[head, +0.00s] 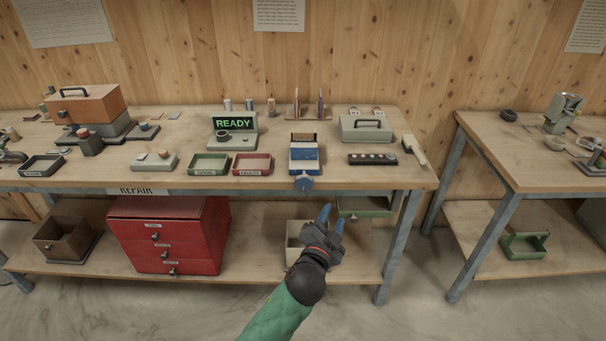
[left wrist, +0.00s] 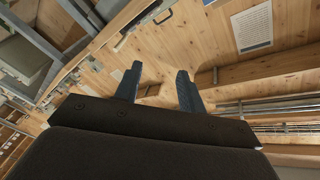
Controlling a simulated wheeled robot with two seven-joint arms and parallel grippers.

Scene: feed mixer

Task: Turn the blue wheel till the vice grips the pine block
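The blue vice (head: 304,163) stands at the front edge of the bench, right of the green and red trays. Its blue wheel (head: 304,184) faces me at the bench edge. A pale strip shows between the vice's parts, but I cannot tell whether it is the pine block. My left gripper (head: 331,219) is below and slightly right of the wheel in the head view, apart from it. In the left wrist view its two blue fingers (left wrist: 158,82) are spread with nothing between them. My right gripper is not in view.
On the bench (head: 400,178) are a green tray (head: 209,164), a red tray (head: 252,164), a READY display (head: 234,124), a dark button strip (head: 372,159) and a grey case (head: 366,129). Below stand a red drawer cabinet (head: 168,235) and a pale bin (head: 294,245).

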